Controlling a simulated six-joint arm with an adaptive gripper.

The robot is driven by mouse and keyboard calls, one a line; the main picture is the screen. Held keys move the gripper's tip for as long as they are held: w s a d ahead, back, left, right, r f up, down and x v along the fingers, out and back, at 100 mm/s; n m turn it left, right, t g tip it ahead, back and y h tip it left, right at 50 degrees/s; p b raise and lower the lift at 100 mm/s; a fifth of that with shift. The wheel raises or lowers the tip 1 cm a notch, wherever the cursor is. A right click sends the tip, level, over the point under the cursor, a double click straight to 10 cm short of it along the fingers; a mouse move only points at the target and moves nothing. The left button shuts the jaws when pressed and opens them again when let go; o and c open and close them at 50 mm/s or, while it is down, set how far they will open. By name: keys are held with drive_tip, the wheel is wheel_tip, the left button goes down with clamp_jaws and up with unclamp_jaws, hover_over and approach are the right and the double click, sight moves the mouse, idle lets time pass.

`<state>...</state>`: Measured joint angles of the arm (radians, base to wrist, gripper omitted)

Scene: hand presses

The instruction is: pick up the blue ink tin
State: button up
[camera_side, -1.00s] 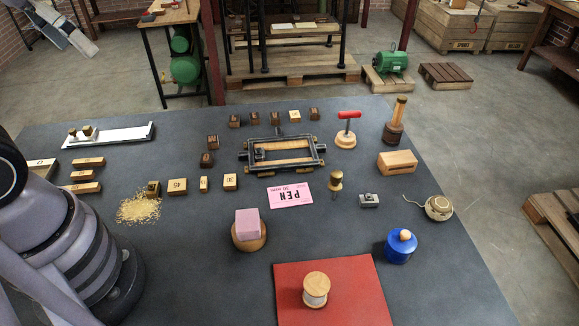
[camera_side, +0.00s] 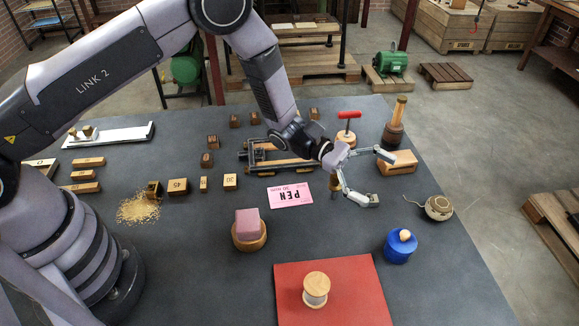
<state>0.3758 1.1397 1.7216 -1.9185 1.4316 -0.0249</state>
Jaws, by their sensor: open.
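The blue ink tin (camera_side: 399,248) stands upright on the grey table at the right, with a pale wooden knob on its lid. It is fully in view and nothing touches it. My gripper (camera_side: 383,178) is open and empty above the table, behind the tin and a little to its left in the picture. Its two fingers are spread, one toward the wooden block and one lower, toward the front. The gripper is clearly apart from the tin.
A red mat (camera_side: 290,290) with a thread spool (camera_side: 316,289) lies left and in front of the tin. A twine ball (camera_side: 438,208) sits to its right. Bare table surrounds the tin.

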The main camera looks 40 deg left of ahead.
sight(403, 239)
drive_tip(key=f+n+t, duration=0.1)
drive_tip(key=f+n, duration=0.1)
drive_tip(key=f, duration=0.3)
drive_tip(key=f+n+t, duration=0.2)
drive_tip(key=f, duration=0.3)
drive_tip(key=f+n+t, duration=0.2)
drive_tip(key=f, duration=0.3)
drive_tip(key=shift+w+d, duration=0.25)
drive_tip(key=shift+d, duration=0.1)
drive_tip(key=x, duration=0.7)
drive_tip(key=shift+s+d+f, duration=0.1)
drive_tip(key=shift+s+d, duration=0.05)
drive_tip(key=shift+d, duration=0.05)
drive_tip(key=c, duration=1.3)
drive_tip(key=shift+c, duration=0.2)
